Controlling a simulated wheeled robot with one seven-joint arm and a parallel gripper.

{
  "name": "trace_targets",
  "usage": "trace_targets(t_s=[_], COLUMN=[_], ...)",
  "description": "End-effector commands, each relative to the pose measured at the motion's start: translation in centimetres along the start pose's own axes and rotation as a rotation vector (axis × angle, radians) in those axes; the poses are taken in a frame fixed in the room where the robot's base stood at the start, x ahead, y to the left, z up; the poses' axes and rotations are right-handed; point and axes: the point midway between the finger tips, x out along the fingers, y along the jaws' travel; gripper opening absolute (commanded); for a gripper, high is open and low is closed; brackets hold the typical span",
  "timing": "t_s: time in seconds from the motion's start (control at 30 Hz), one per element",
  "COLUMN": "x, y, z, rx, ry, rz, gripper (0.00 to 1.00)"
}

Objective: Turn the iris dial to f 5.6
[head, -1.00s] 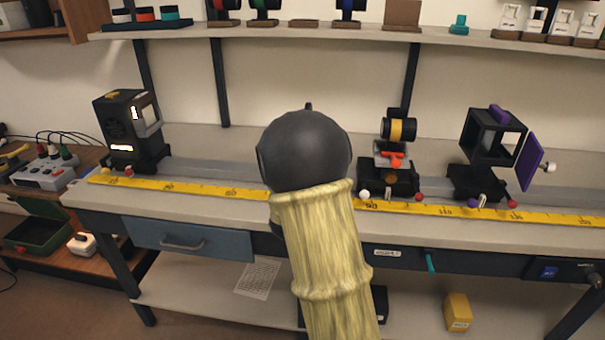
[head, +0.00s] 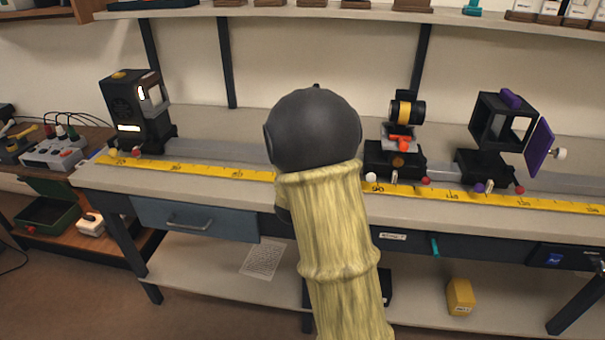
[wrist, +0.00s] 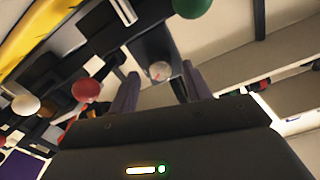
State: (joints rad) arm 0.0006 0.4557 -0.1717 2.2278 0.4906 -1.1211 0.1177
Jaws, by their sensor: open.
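In the wrist view my gripper (wrist: 160,70) is open, with its two purple-grey fingers apart. A dark block with a small pale round face (wrist: 159,70) shows between and beyond the fingertips. It may be the iris dial, but no f-numbers can be read and I cannot tell its setting. I cannot tell whether the fingers touch it. In the head view my arm covers the middle of the rail, hiding my gripper and whatever stands there. A holder with a yellow-banded lens (head: 405,111) stands just right of my arm.
A black lamp housing (head: 133,110) stands at the left of the bench, and a black frame with a purple plate (head: 539,147) at the right. A yellow scale (head: 215,172) runs along the front. Green (wrist: 192,6), red (wrist: 86,90) and white (wrist: 26,105) knobs lie near my gripper.

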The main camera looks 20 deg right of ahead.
Motion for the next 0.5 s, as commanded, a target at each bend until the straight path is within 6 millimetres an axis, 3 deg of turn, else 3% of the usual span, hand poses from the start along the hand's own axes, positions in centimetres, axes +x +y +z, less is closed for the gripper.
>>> trace_targets(t_s=[0.5], x=[-9.7], y=[-0.1], z=[0.0], rx=[0.000], ry=[-0.002], rz=[-0.004], gripper=[0.49])
